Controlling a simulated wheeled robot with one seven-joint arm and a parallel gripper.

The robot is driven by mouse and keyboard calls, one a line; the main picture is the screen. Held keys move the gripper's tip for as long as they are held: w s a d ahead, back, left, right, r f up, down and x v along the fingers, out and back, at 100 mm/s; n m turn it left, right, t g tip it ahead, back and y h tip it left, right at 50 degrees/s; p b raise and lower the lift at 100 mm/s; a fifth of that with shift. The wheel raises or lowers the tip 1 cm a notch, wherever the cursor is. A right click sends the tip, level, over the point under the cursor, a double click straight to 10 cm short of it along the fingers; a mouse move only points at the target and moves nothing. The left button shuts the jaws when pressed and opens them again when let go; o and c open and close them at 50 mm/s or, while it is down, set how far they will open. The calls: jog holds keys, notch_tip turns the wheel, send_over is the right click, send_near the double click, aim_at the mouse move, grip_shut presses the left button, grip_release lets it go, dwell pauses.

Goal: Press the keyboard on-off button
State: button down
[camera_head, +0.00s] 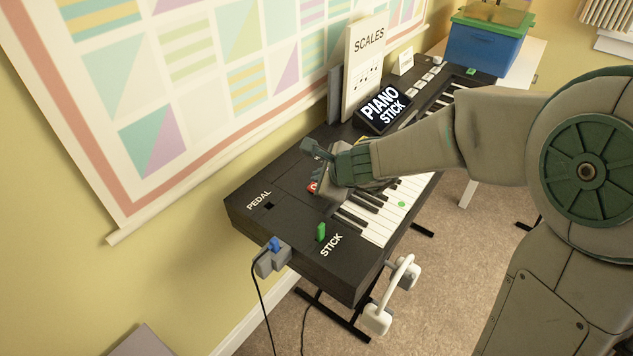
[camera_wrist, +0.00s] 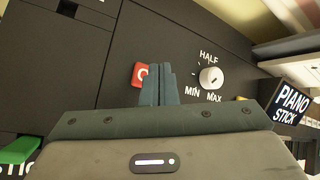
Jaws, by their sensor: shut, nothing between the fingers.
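The keyboard (camera_head: 290,235) is a black electric piano on a stand against the yellow wall. Its red on-off button (camera_head: 313,188) shows just left of my gripper in the head view, and in the wrist view the red button (camera_wrist: 138,74) is partly hidden behind my fingers. One white letter shows on it. My gripper (camera_wrist: 158,72) is shut and empty, its fingertips over or beside the button's right edge. I cannot tell if they touch it. In the head view my gripper (camera_head: 318,150) is above the panel, left of the white keys.
A volume knob (camera_wrist: 211,77) marked MIN, HALF and MAX sits right of the button. A PIANO STICK box (camera_head: 381,108) and SCALES book (camera_head: 364,65) stand behind. A green stick (camera_head: 321,232) stands at the front left. A blue bin (camera_head: 486,48) is farther back.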

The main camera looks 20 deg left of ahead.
notch_tip(320, 180, up, 6)
jog(key=p, duration=0.5)
jog(key=shift+p, duration=0.4)
